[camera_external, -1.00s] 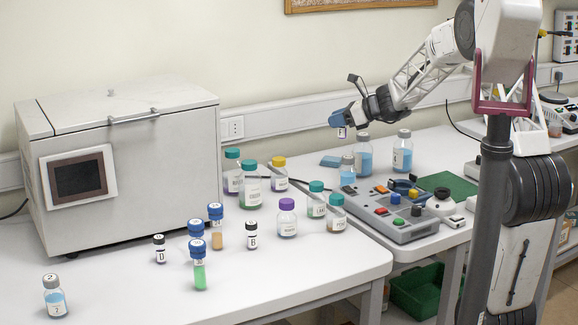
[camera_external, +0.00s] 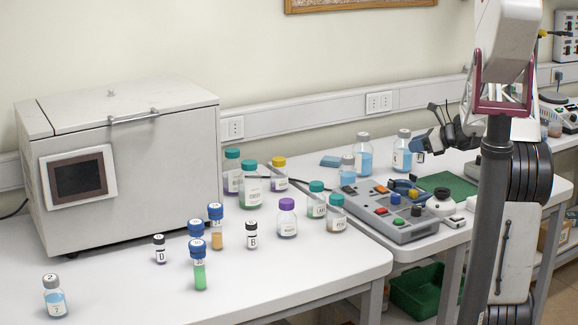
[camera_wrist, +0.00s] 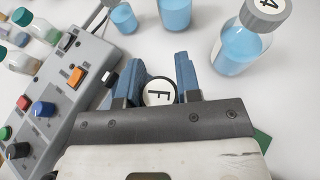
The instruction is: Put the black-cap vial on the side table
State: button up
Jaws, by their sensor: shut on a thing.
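My gripper (camera_external: 420,144) is shut on a small vial (camera_external: 420,158) with a black-rimmed cap. In the wrist view, the vial cap (camera_wrist: 158,92) has a white top marked F and sits between the blue fingers (camera_wrist: 156,75). The vial hangs at the far side of the right-hand table (camera_external: 452,162), just right of a blue-liquid bottle; I cannot tell whether its base touches the surface. Two other black-capped vials, D (camera_external: 159,249) and B (camera_external: 251,235), stand on the left table.
A grey control box (camera_external: 395,215) with coloured buttons and a green mat (camera_external: 447,184) lie on the right-hand table. Blue-liquid bottles (camera_external: 363,158) stand behind the box; the grey-capped bottle marked 4 (camera_wrist: 238,48) is close to my fingers. Some bare white surface lies between them.

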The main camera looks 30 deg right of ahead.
jog(key=s+d+f, duration=0.2)
jog(key=s+d, duration=0.2)
jog(key=d, duration=0.2)
jog(key=shift+d+f+h, duration=0.15)
jog(key=shift+f+h, duration=0.15)
send_over(427, 167)
jog(key=shift+s+f, duration=0.1)
jog(key=shift+f, duration=0.65)
jog(key=shift+f, duration=0.1)
dwell(0.3)
jog(key=shift+f, duration=1.65)
jog(key=shift+f, duration=0.15)
jog(key=o, duration=0.9)
